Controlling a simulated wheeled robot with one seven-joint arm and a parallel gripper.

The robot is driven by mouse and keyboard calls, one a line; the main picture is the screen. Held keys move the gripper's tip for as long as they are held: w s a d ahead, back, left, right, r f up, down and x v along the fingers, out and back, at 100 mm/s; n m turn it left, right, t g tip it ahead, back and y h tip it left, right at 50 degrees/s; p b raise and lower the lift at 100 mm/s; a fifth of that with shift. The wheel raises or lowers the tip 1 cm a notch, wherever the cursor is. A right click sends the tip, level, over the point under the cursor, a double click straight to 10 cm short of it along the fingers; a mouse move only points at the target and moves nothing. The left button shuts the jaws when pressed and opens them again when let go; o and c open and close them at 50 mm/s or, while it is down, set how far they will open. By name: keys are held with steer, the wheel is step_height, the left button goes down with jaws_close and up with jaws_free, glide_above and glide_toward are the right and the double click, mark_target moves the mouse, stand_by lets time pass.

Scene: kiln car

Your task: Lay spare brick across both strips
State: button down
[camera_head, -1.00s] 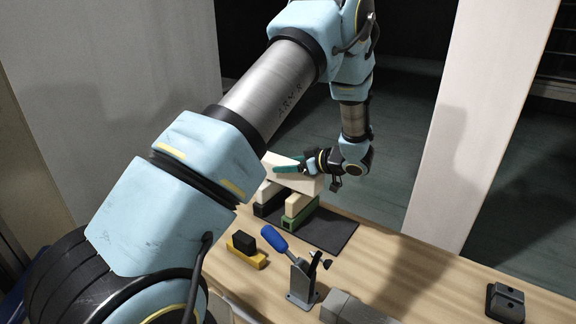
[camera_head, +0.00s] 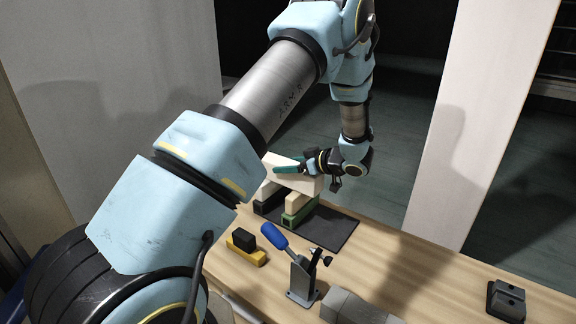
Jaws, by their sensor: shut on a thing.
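My gripper (camera_head: 291,166) is shut on a cream brick (camera_head: 300,184), the spare one, holding it by its upper part. The brick lies level across two cream strips. The left strip (camera_head: 265,190) sits on a black support, and the right strip (camera_head: 297,202) sits on a green support (camera_head: 300,215). Whether the brick's underside touches both strips cannot be made out. Part of the left strip is hidden behind my arm.
The supports stand on a dark mat (camera_head: 335,233) on the wooden table. A toggle clamp with a blue handle (camera_head: 274,236), a yellow block with a black piece (camera_head: 245,247) and grey blocks (camera_head: 355,308) stand nearer. A dark fixture (camera_head: 506,300) is at right. A pale post (camera_head: 480,130) rises behind the table.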

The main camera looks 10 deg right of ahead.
stand_by(0.3)
jaws_free()
steer(key=shift+f, duration=0.15)
stand_by(0.4)
steer(key=shift+p+v, duration=1.5)
steer(key=shift+v, duration=2.5)
steer(key=b+v, duration=0.4)
steer(key=v, duration=0.7)
steer(key=shift+w, duration=0.25)
